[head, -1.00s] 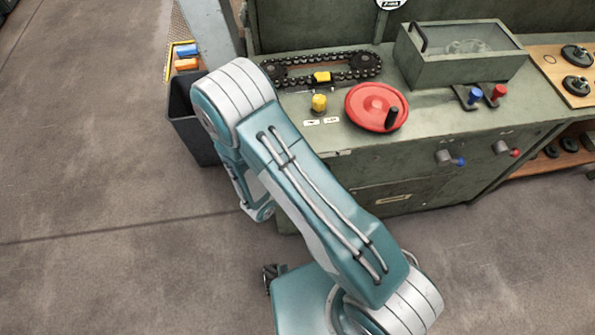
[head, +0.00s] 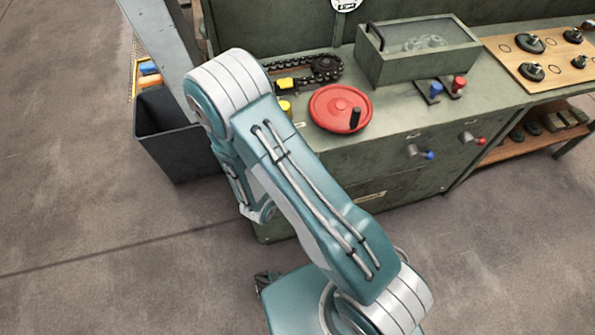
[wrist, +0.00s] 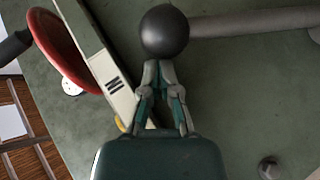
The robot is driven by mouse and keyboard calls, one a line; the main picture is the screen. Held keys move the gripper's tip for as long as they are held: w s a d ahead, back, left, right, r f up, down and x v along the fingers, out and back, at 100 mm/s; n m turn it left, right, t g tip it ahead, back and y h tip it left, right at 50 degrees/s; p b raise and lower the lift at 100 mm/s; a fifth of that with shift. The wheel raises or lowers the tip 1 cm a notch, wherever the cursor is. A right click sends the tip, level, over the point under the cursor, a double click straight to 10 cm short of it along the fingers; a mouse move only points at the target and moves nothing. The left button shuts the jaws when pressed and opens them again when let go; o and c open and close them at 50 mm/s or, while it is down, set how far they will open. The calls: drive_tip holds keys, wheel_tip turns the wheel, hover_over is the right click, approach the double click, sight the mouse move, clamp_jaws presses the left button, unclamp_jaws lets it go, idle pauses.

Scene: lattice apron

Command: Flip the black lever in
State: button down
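A round black knob (wrist: 165,32) stands right at the tips of my gripper (wrist: 160,68) in the wrist view. Whether the tips touch the knob I cannot tell. In the head view my gripper is hidden behind my arm, and I cannot pick out this knob there.
The green bench carries a red handwheel (head: 340,108), a chain drive (head: 322,70) and a glass-topped box (head: 418,50). A dark bin (head: 178,135) stands left of the bench. Blue (head: 435,88) and red (head: 459,83) knobs are right of the wheel. Floor at left is open.

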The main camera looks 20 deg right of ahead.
drive_tip(key=shift+s+d+f, duration=0.1)
drive_tip(key=shift+s+d, duration=0.25)
drive_tip(key=shift+d, duration=0.05)
drive_tip(key=v, duration=1.2)
drive_tip(key=shift+w+a, duration=0.3)
drive_tip(key=shift+a, duration=0.05)
drive_tip(key=shift+d, duration=0.1)
drive_tip(key=shift+a, duration=0.25)
